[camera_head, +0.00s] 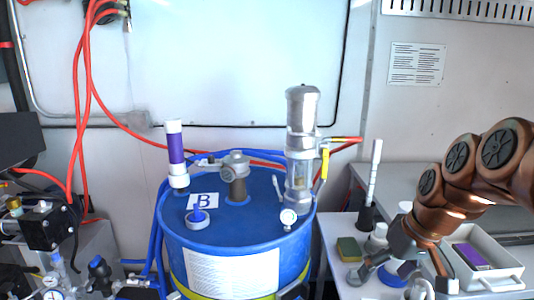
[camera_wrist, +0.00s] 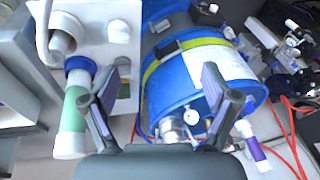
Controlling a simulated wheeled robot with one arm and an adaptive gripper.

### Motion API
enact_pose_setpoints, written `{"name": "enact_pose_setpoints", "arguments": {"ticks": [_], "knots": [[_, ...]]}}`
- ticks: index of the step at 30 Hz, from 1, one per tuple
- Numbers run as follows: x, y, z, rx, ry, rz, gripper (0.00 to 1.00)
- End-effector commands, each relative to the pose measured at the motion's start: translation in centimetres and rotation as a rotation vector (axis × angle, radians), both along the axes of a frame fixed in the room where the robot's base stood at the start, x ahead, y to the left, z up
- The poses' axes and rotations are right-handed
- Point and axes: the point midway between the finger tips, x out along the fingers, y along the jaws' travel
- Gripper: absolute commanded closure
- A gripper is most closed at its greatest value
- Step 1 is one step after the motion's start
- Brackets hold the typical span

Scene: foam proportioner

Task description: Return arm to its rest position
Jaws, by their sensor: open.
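My copper-coloured arm (camera_head: 460,190) comes in from the right in the head view, bent down over the white side table. My gripper (camera_head: 400,280) hangs at its end, to the right of the blue drum (camera_head: 232,236) and low over the table's objects. In the wrist view, the two fingers of my gripper (camera_wrist: 160,72) are spread wide. Nothing is held between them. The blue drum (camera_wrist: 190,92) shows beyond and between the fingers there, with the table to its left. Whether the gripper touches anything on the table is unclear.
The side table (camera_head: 340,240) holds a sponge (camera_head: 349,249), a black-and-white upright tool (camera_head: 373,180) and a white tray (camera_head: 505,262) with a purple item. A green-and-white tube (camera_wrist: 73,125) stands close to the left finger. A clear cylinder (camera_head: 300,150) tops the drum. Red hoses (camera_head: 78,90) hang left.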

Motion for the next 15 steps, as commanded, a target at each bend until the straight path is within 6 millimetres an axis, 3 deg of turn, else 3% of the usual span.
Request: {"name": "enact_pose_setpoints", "arguments": {"ticks": [1,6,12,15], "knots": [[-1.9,1.6,-0.3,-0.015,0.038,0.009,0.13],[-8.4,4.9,-2.8,-0.073,0.169,-0.007,0.13],[-16.0,6.2,-5.5,-0.156,0.301,-0.057,0.13],[-18.9,6.1,-6.5,-0.191,0.344,-0.083,0.13]]}}
